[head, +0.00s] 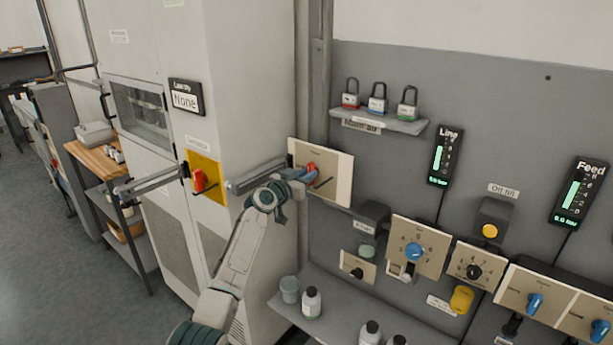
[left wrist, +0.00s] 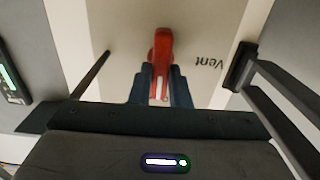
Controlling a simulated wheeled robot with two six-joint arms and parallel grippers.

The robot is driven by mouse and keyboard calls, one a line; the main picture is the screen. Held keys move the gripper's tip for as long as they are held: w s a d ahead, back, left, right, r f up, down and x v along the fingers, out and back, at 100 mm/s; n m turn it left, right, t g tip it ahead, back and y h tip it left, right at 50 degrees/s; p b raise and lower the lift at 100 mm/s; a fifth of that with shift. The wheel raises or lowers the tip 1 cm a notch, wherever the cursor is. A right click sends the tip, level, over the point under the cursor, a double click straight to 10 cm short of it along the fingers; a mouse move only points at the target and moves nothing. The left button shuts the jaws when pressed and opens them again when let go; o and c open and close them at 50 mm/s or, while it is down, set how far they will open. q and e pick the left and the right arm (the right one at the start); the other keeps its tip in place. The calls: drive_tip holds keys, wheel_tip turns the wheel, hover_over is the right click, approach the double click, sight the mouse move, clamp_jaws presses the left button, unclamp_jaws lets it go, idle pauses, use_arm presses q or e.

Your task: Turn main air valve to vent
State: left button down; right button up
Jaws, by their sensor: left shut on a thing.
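The main air valve is a cream plate (head: 336,178) with a red handle (head: 311,167), fixed beside the tall grey cabinet. My left gripper (head: 303,175) reaches it from the lower left and is shut on the handle. In the left wrist view the two dark fingers of my left gripper (left wrist: 160,88) hold the red handle (left wrist: 161,50) between them. The word Vent (left wrist: 209,63) shows upside down on the plate, to the right of the handle. The handle's pivot and any other position labels are not clear. My right gripper is not in view.
A yellow plate with a red switch (head: 199,180) is on the cabinet (head: 248,110) to the left. A shelf (head: 380,122) with several padlocks sits above right. Dials, including a blue knob (head: 414,251), fill the panel at right. Bottles (head: 311,302) stand on a lower ledge.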

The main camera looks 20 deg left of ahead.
use_arm(q)
drive_tip(key=shift+f, duration=0.1)
drive_tip(key=n, duration=1.7)
drive_tip(key=shift+w+a+f+n, duration=0.1)
drive_tip(key=shift+a+f+n, duration=0.2)
drive_tip(key=shift+a+f, duration=0.05)
idle(0.4)
drive_tip(key=c, duration=1.4)
unclamp_jaws()
drive_tip(key=shift+o, duration=0.2)
